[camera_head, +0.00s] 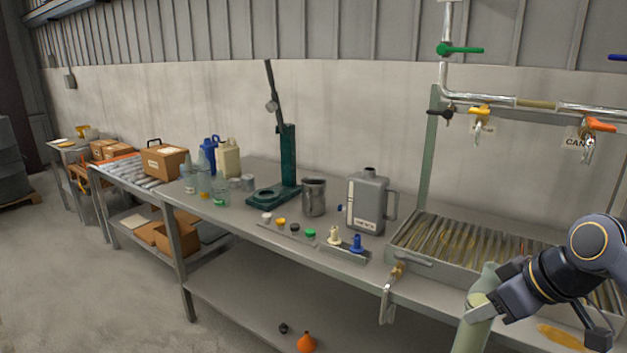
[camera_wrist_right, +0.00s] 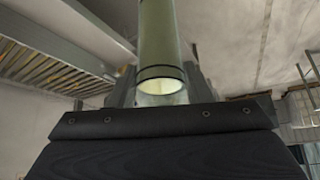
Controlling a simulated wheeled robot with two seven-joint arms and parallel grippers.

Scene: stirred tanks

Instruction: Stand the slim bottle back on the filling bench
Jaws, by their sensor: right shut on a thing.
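The slim bottle (camera_head: 477,318) is a tall pale green cylinder, at the lower right of the head view. My right gripper (camera_head: 484,300) is shut around its side and holds it slightly tilted in front of the bench's front edge. Its lower part runs out of the picture. In the right wrist view the bottle (camera_wrist_right: 161,45) stands up from behind the dark gripper body, with a dark band and a pale yellowish part near the gripper. The filling bench (camera_head: 240,220) is a long grey metal table along the wall. My left gripper is not in view.
A slatted drip tray (camera_head: 425,262) lies under pipes with coloured valves. A grey jug (camera_head: 367,203), a steel beaker (camera_head: 314,197), a row of caps (camera_head: 310,233) and a green press (camera_head: 287,160) stand on the bench. Bottles (camera_head: 220,185) cluster at its left. An orange funnel (camera_head: 306,342) lies below.

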